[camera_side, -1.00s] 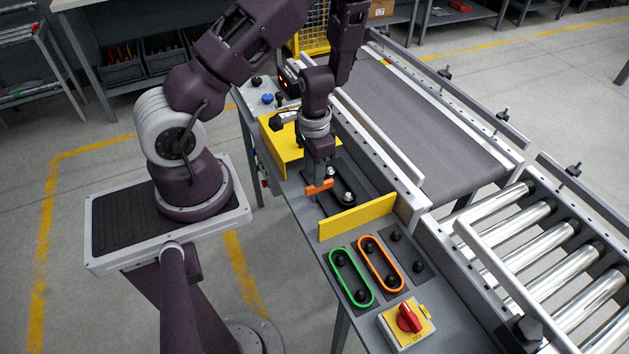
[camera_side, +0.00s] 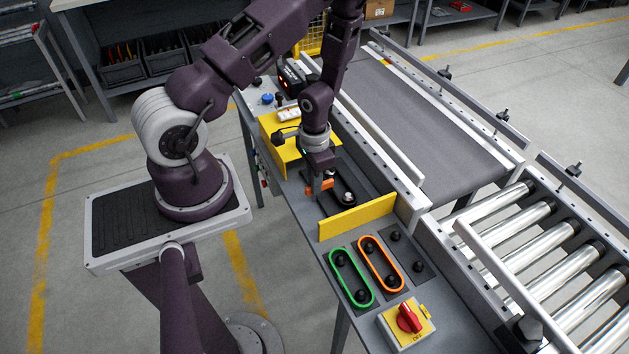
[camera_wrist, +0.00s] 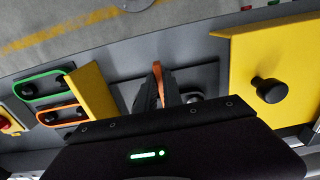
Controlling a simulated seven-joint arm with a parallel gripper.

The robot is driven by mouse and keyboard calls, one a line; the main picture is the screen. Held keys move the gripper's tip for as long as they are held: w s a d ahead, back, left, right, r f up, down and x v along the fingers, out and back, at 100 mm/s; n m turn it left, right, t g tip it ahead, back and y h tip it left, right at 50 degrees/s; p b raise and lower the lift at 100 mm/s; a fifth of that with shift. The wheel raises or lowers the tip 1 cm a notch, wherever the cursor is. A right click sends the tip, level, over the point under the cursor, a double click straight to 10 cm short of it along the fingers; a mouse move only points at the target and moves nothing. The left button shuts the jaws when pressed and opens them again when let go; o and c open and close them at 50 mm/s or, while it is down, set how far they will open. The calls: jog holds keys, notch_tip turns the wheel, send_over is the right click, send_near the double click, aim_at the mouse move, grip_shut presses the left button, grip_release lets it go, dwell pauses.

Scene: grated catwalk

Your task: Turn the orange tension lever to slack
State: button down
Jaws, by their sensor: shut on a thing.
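The orange tension lever (camera_side: 319,186) sits at the near edge of a dark plate (camera_side: 336,209) between the yellow guards. It also shows in the wrist view (camera_wrist: 157,71), its end between my fingers. My gripper (camera_side: 319,181) comes down from above and is shut on the lever. In the wrist view my dark fingers (camera_wrist: 153,88) cover part of it. A black pulley with a bright centre (camera_side: 348,198) is on the plate beside the lever. The lever's pivot is partly hidden by my fingers.
A yellow guard plate (camera_side: 357,216) stands close in front of the lever; a larger yellow cover (camera_side: 283,150) is behind. Green (camera_side: 352,277) and orange (camera_side: 381,263) belts lie on pegs nearer, with a red switch (camera_side: 409,318). A conveyor (camera_side: 433,125) runs along the right.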

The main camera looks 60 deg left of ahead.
jog(key=shift+m, duration=0.3)
jog(key=m, duration=0.3)
jog(key=shift+m, duration=0.4)
jog(key=m, duration=0.4)
jog(key=shift+m, duration=0.3)
jog(key=m, duration=0.4)
jog(key=shift+w+a, duration=0.1)
jog(key=m, duration=0.4)
jog(key=shift+m, duration=0.6)
jog(key=c, duration=1.5)
grip_release()
